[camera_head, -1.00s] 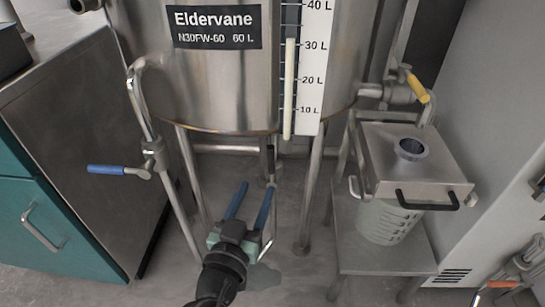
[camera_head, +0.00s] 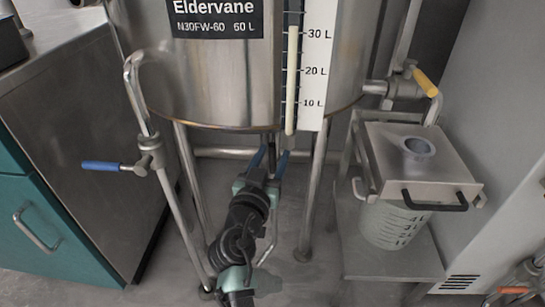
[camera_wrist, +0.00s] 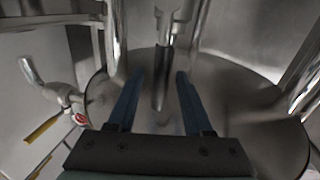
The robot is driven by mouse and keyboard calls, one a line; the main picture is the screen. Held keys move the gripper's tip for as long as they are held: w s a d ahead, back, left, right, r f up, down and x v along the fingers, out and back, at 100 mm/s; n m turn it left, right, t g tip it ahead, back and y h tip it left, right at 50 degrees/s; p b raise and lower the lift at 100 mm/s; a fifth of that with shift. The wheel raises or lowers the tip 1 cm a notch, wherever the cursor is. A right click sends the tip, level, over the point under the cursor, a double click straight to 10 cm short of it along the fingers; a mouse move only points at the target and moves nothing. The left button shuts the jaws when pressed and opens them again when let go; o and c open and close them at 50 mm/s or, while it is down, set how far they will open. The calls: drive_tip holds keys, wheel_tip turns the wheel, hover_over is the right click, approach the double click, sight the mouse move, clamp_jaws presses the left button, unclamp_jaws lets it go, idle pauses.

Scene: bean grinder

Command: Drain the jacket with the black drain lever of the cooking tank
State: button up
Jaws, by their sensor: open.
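The steel cooking tank (camera_head: 200,80) stands on legs at the centre of the head view, with a level scale on its front. My gripper (camera_head: 270,160) reaches under the tank, its blue fingers pointing away. In the wrist view my gripper (camera_wrist: 160,74) is open. The black drain lever (camera_wrist: 161,80) hangs down from a steel valve (camera_wrist: 167,25) and shows between the two fingers, with a gap on each side. I cannot tell how deep it sits between them. In the head view the lever is hidden behind my gripper and the tank.
Tank legs (camera_head: 312,190) stand on both sides of my arm. A blue-handled valve (camera_head: 103,166) is at left, a yellow-handled valve (camera_head: 426,82) at right. A steel box (camera_head: 425,165) sits over a graduated bucket (camera_head: 390,226) on a low stand. A teal cabinet (camera_head: 60,235) is at left.

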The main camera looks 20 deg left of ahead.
clamp_jaws()
idle(1.4)
